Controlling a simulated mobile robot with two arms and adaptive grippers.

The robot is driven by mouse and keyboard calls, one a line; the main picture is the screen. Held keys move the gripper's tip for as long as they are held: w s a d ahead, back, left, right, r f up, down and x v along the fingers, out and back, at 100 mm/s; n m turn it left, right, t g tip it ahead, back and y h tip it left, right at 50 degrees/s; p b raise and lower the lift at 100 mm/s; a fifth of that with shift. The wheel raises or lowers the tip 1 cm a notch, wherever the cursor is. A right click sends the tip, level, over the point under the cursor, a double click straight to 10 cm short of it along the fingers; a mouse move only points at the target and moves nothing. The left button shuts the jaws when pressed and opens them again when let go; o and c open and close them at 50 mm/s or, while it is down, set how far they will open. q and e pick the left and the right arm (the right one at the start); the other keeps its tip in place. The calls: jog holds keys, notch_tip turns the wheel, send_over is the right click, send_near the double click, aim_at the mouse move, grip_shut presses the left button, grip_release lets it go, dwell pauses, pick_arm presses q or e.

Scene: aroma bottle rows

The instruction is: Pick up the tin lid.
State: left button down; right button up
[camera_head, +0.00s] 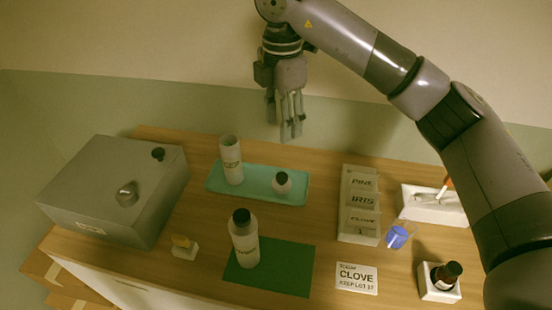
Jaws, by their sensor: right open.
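My right gripper (288,128) hangs fingers down above the back of the table, behind the teal tray, and holds nothing. Its fingers overlap in this view. A large grey box (95,205) stands at the left end of the table. A short metallic round piece (127,194) and a small black knob (158,153) are on its top. I cannot tell whether the metallic piece or the box top is the tin lid. My right gripper is to the right of the box and apart from it. My left gripper is not in view.
A dark-capped bottle (244,240) stands on a green mat (290,268). A card rack (360,205), blue-filled beaker (398,237), white tray (430,212) and bottle holder (438,291) occupy the right.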

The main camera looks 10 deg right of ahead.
jog(key=f, duration=0.2)
jog(key=p, duration=0.3)
send_over(282, 176)
notch_tip(282, 176, down, 9)
jog(key=shift+a+f, duration=0.1)
jog(key=shift+a, duration=0.05)
jog(key=shift+f, duration=0.25)
jog(key=f+p, duration=0.1)
jog(key=f, duration=0.1)
jog(key=f+p, duration=0.2)
jog(key=shift+d+f, duration=0.2)
jog(key=shift+f, duration=0.45)
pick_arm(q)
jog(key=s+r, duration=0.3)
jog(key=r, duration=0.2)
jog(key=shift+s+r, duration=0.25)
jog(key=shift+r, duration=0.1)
pick_arm(e)
jog(key=shift+a, duration=0.1)
jog(key=shift+c, duration=0.4)
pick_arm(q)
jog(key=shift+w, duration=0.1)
pick_arm(e)
jog(key=c, duration=0.4)
